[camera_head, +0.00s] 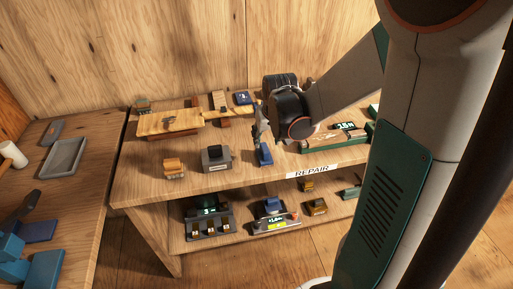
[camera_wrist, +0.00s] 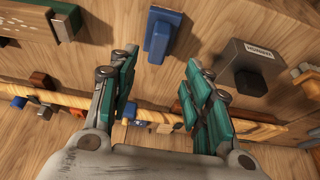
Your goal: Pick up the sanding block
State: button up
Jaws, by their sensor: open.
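No readable label marks the sanding block, so I cannot tell for sure which piece it is. A blue block with a raised grip (camera_head: 264,155) lies on the upper bench top; in the wrist view the blue block (camera_wrist: 160,38) is just beyond and between my fingertips. A tan, layered block (camera_head: 174,168) sits near the bench's front left, and at the right edge of the wrist view (camera_wrist: 307,82). My gripper (camera_head: 259,130) is open and empty above the bench, near the blue block; the wrist view shows its spread green fingers (camera_wrist: 160,75).
A dark grey labelled block (camera_head: 216,158) stands between the tan and blue blocks. A wooden paddle-like board (camera_head: 168,122) lies behind. A green-edged wooden piece (camera_head: 330,140) lies to the right. The lower shelf (camera_head: 185,243) holds several small items. A wooden wall (camera_head: 180,50) rises behind.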

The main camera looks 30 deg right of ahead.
aim_at(265, 147)
jog(key=b+x, duration=0.3)
jog(key=x, duration=0.6)
jog(key=shift+d+b, duration=0.15)
jog(key=shift+b, duration=0.25)
jog(key=shift+s, duration=0.1)
grip_shut()
